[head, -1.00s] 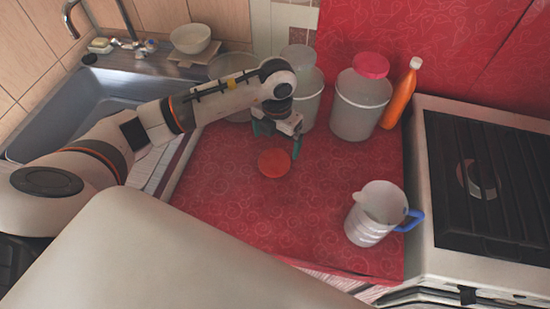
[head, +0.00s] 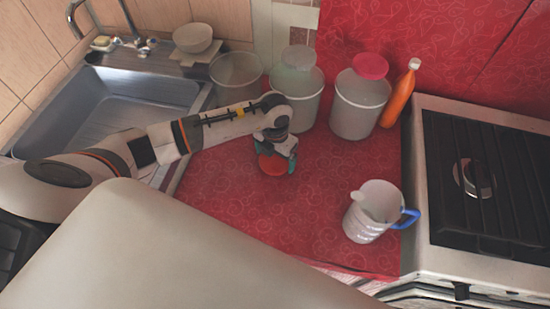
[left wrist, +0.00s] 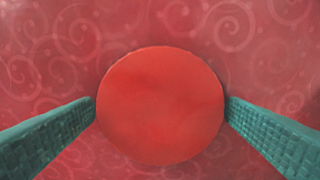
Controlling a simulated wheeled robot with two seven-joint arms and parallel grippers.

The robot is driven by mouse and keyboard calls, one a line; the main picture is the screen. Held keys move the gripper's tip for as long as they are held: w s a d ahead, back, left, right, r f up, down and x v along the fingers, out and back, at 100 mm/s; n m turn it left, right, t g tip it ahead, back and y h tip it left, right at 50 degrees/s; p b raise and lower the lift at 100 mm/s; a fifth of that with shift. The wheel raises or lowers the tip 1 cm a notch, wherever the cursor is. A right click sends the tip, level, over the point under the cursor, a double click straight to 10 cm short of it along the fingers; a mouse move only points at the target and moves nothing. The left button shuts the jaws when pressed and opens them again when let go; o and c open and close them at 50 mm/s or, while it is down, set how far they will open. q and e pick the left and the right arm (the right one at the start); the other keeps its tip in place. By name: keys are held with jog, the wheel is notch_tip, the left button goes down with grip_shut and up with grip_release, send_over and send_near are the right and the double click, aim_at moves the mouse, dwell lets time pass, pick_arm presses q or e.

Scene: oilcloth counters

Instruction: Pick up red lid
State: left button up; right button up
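The red lid (head: 273,165) is a flat round disc lying on the red patterned oilcloth counter (head: 255,225). My left gripper (head: 275,164) is right over it in the head view and partly hides it. In the left wrist view the lid (left wrist: 160,105) lies between the two teal fingers of my left gripper (left wrist: 160,108). The fingers stand wide apart, one at each side of the lid, with their tips at or very near its edge. I cannot tell whether they touch it. My right gripper is not in view.
A measuring jug (head: 372,213) with a blue handle stands at the right front. Behind are a jar with a pink-red lid (head: 360,105), clear containers (head: 300,100) and an orange bottle (head: 398,95). A stove (head: 480,180) is right, a sink (head: 115,105) left.

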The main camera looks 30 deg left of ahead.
pick_arm(q)
jog(key=c, duration=0.8)
jog(key=shift+r, duration=0.1)
